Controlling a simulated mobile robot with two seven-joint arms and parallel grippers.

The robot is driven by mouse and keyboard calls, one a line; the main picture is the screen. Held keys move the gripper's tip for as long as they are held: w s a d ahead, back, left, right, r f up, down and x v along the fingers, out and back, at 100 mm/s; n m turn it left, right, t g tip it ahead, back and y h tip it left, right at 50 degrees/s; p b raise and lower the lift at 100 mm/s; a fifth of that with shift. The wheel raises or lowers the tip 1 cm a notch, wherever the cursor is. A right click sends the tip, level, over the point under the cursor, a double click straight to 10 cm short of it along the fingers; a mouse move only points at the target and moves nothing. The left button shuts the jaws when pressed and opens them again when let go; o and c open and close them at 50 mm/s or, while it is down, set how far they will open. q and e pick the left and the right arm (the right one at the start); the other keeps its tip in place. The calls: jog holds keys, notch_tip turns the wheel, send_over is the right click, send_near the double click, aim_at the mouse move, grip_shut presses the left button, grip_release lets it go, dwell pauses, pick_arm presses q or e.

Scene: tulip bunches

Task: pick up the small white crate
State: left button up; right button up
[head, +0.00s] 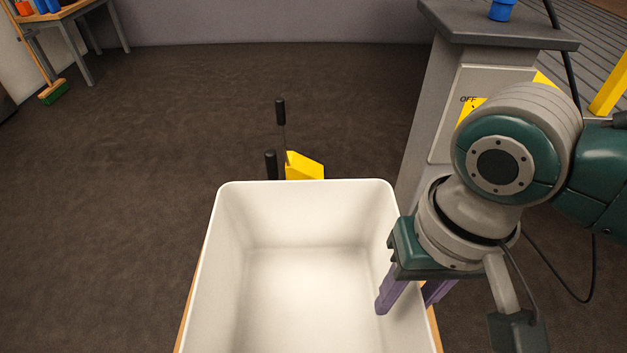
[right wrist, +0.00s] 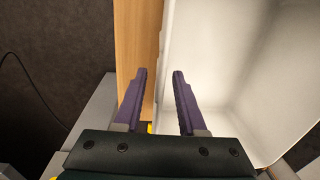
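The small white crate (head: 305,184) is in the bottom middle of the head view, open at the top and empty as far as I see. Its near end is cut off by the frame. It stands on a wooden surface (right wrist: 140,45), of which narrow strips show at its sides. My right gripper (head: 408,297) is at the crate's right wall, with one purple finger inside and the other outside. In the right wrist view the fingers (right wrist: 159,73) are apart, with the edge of the white crate (right wrist: 225,45) between them. Contact with the wall cannot be told. My left gripper is not in view.
A grey pedestal (head: 482,75) marked OFF stands right of the crate, with a blue object (head: 502,9) on top. A yellow dustpan-like thing (head: 305,167) shows behind the crate. A broom (head: 53,92) and a wooden table (head: 65,14) are far left. The dark floor between is clear.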

jog(key=shift+c, duration=0.3)
grip_shut()
dwell(1.0)
